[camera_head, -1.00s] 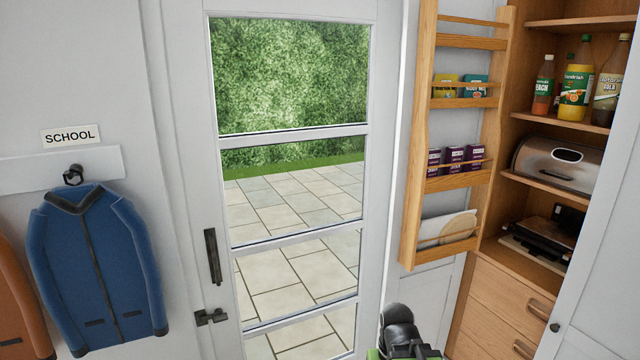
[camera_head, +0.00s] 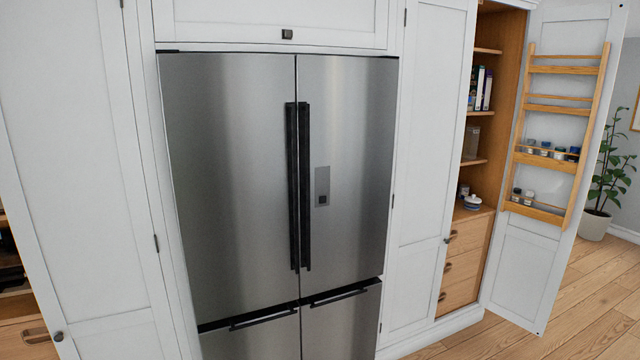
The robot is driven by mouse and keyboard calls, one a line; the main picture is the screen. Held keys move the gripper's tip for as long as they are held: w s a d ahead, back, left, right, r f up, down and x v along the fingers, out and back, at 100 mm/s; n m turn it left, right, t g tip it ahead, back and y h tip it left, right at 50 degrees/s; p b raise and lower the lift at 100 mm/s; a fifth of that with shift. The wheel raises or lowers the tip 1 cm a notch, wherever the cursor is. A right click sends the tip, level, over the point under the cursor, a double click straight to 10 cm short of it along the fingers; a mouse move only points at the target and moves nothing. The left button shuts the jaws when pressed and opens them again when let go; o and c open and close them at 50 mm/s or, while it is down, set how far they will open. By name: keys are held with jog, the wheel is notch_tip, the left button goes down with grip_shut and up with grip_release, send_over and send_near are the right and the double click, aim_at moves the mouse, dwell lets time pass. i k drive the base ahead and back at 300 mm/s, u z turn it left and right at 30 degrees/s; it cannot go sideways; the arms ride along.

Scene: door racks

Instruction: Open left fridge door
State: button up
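A stainless steel fridge stands in the middle of the head view, set between white cabinets. Its left fridge door (camera_head: 235,180) is shut and carries a long black vertical handle (camera_head: 290,185) on its right edge. The right fridge door (camera_head: 358,220) is also shut, with its own black handle (camera_head: 305,185) right beside the left one and a small grey panel. Two lower drawers with black bar handles show below the doors. My gripper is not in view, so its state does not show.
A tall white cabinet door (camera_head: 90,180) stands left of the fridge. To the right, an open larder cupboard (camera_head: 485,170) has its door with a wooden rack (camera_head: 560,130) swung out. A potted plant (camera_head: 605,190) and clear wooden floor (camera_head: 575,310) lie beyond.

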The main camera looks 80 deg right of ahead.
aim_at(230, 119)
jog(key=z, duration=0.25)
jog(key=k, duration=0.9)
jog(key=z, duration=0.6)
jog(key=i, duration=0.85)
jog(key=u, duration=0.1)
jog(key=k, duration=0.65)
jog(key=u, duration=0.2)
jog(key=i, duration=0.7)
jog(key=z, duration=0.15)
